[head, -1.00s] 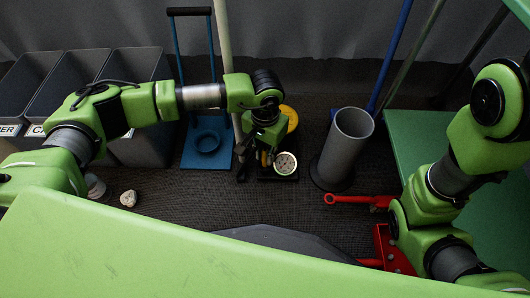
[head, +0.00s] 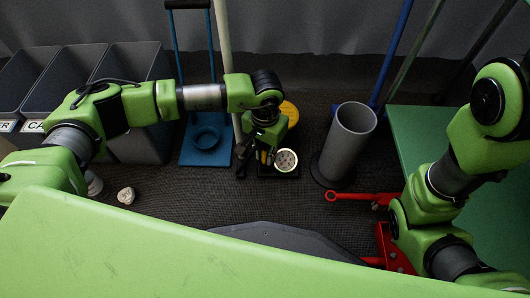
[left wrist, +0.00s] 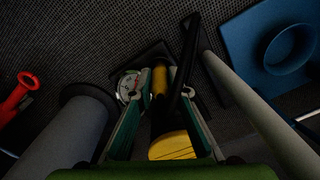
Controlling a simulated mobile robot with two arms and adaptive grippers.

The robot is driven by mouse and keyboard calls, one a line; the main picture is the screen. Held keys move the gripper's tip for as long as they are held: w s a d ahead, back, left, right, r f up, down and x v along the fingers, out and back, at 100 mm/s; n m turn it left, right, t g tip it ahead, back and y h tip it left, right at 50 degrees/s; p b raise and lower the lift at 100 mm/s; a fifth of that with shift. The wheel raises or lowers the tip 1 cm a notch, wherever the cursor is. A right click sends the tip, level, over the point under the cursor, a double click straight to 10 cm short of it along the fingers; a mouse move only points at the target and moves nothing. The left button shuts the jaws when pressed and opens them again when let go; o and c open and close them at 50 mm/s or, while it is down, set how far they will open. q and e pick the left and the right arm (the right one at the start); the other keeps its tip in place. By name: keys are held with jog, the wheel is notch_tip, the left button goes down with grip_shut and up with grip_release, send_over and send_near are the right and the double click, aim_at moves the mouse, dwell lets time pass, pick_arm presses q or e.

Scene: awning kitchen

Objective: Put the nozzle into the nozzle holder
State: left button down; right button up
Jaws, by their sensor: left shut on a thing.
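My left gripper (head: 262,155) reaches down over a small dark stand with a round white-faced gauge (head: 286,160). In the left wrist view its two green fingers (left wrist: 158,88) are closed around a dark piece with a yellow part (left wrist: 160,78). I cannot tell which part is the nozzle holder.
A grey cylinder (head: 346,142) stands right of the gripper, and a blue stand with a ring (head: 206,138) stands left. A pale pole (head: 224,50) is close by. Grey bins (head: 85,70) are at left; a red tool (head: 350,196) lies at right.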

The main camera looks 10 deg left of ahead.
pick_arm(q)
jog(key=shift+f, duration=0.3)
jog(key=c, duration=1.8)
grip_release()
jog(key=shift+c, duration=0.2)
jog(key=shift+o, duration=0.3)
jog(key=o, duration=0.4)
jog(key=shift+r+p, duration=2.55)
jog(key=shift+r, duration=1.5)
